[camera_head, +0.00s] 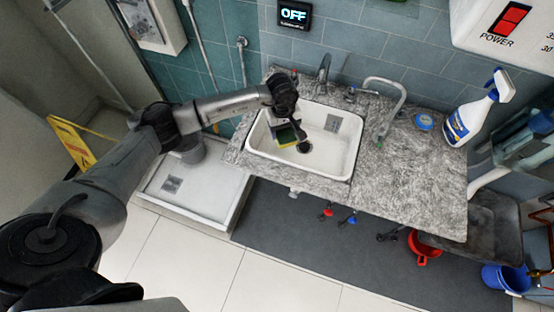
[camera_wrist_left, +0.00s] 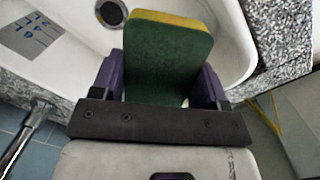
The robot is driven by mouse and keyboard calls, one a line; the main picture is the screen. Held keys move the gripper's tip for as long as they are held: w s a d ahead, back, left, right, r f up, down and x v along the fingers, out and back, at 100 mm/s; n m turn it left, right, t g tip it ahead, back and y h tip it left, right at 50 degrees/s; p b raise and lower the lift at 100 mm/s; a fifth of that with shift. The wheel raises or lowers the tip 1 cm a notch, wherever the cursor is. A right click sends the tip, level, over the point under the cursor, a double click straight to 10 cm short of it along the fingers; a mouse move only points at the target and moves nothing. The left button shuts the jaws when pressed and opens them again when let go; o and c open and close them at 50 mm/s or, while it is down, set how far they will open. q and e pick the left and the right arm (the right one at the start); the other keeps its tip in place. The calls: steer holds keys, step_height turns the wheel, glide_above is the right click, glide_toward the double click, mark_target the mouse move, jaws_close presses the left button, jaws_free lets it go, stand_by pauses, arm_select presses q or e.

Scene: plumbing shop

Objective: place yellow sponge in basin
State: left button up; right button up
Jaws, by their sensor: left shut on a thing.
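The yellow sponge (camera_wrist_left: 168,52) has a green scouring face and a yellow edge. In the left wrist view it stands between the two purple fingers of my left gripper (camera_wrist_left: 163,80), which is shut on it. In the head view the sponge (camera_head: 286,136) shows small and dark at the gripper (camera_head: 290,130), over the left part of the white basin (camera_head: 335,165). The basin is set in a grey stone counter, and its dark drain (camera_wrist_left: 110,12) also shows in the wrist view. I cannot tell whether the sponge touches the basin. My right gripper is not in view.
A tap (camera_head: 323,68) stands behind the basin and a grey bent pipe (camera_head: 388,105) to its right. A spray bottle (camera_head: 470,115) and a blue round tin (camera_head: 424,122) stand on the right counter. The counter's middle (camera_head: 420,170) is clear.

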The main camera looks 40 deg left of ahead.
arm_select(q)
steer(key=n+b, duration=0.1)
glide_above(277, 155)
step_height(277, 155, down, 6)
steer(key=r, duration=0.1)
steer(key=shift+n, duration=0.3)
step_height(277, 155, down, 6)
steer(key=shift+a+r+b, duration=0.1)
steer(key=shift+b, duration=0.35)
steer(key=shift+f+b, duration=0.4)
steer(key=shift+f, duration=1.9)
steer(key=shift+w, duration=0.1)
steer(key=shift+f, duration=0.1)
steer(key=o, duration=0.9)
steer(key=shift+c, duration=0.2)
